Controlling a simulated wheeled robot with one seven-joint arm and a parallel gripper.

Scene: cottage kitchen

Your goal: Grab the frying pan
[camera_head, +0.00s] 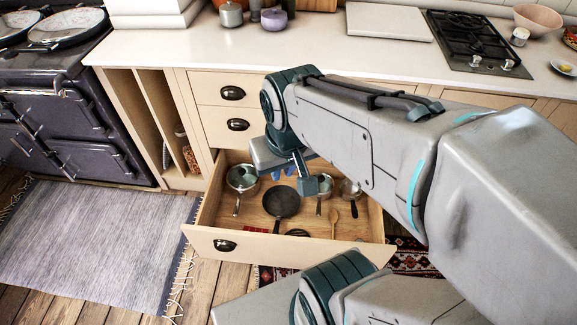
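The dark frying pan (281,202) lies flat in the open drawer (290,247). Its round body shows near the drawer's middle, and its handle points toward the drawer front. My gripper (283,171) is above the back part of the drawer, just behind the pan in the picture. The pan appears free of it. Small blue parts show at its lower end, but my arm covers much of it.
A stove (60,110) is at the left. My arm fills the right side.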

